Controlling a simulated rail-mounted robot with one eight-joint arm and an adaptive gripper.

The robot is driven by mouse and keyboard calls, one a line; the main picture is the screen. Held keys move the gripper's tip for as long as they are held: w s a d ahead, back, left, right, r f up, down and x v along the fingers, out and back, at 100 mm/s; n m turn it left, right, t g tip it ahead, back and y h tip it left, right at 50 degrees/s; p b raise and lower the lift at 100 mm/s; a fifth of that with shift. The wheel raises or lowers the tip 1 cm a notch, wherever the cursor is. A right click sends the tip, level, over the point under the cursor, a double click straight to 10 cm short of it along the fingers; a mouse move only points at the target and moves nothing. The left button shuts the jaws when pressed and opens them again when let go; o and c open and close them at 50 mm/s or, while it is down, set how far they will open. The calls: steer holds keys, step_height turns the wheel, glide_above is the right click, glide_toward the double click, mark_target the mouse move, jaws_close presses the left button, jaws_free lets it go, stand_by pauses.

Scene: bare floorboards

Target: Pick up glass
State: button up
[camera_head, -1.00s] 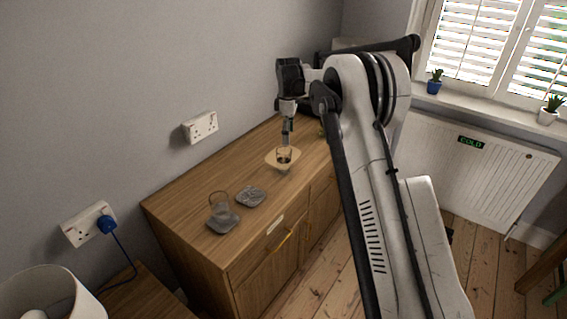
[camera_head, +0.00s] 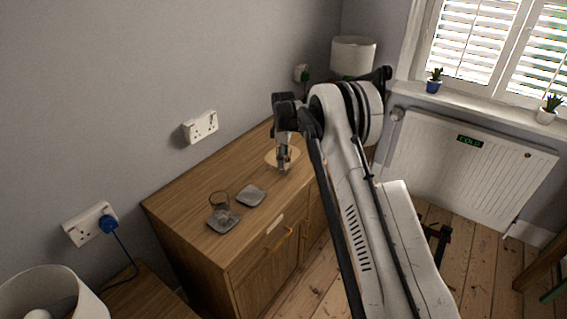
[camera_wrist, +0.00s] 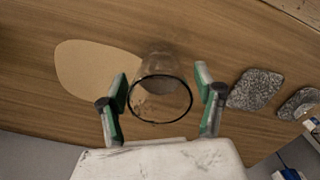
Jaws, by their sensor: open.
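A clear glass (camera_wrist: 160,96) stands in the wrist view with its round dark rim towards the camera. My gripper (camera_wrist: 162,75) is open, with one green-and-grey finger on each side of the glass and a gap showing at both sides. The glass stands at the edge of a pale rounded board (camera_wrist: 92,70); I cannot tell if it rests on it. A second glass (camera_head: 219,201) stands nearer the camera, at a grey coaster (camera_head: 224,221).
Another grey coaster (camera_head: 251,196) lies between the second glass and my gripper. All stand on a wooden cabinet (camera_head: 185,205) against the wall. A white lamp (camera_head: 353,55) stands behind my arm. The cabinet top left of the coasters is clear.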

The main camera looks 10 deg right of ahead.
steer(key=shift+f, duration=0.6)
steer(key=c, duration=1.6)
steer(key=shift+r, duration=0.2)
steer(key=shift+r, duration=1.4)
steer(key=s+a+r+b, duration=0.1)
steer(key=s+a+r, duration=0.3)
steer(key=a+r, duration=0.3)
steer(key=shift+s+a+r+b, duration=0.15)
steer(key=shift+a+r+b, duration=0.25)
steer(key=shift+a, duration=1.45)
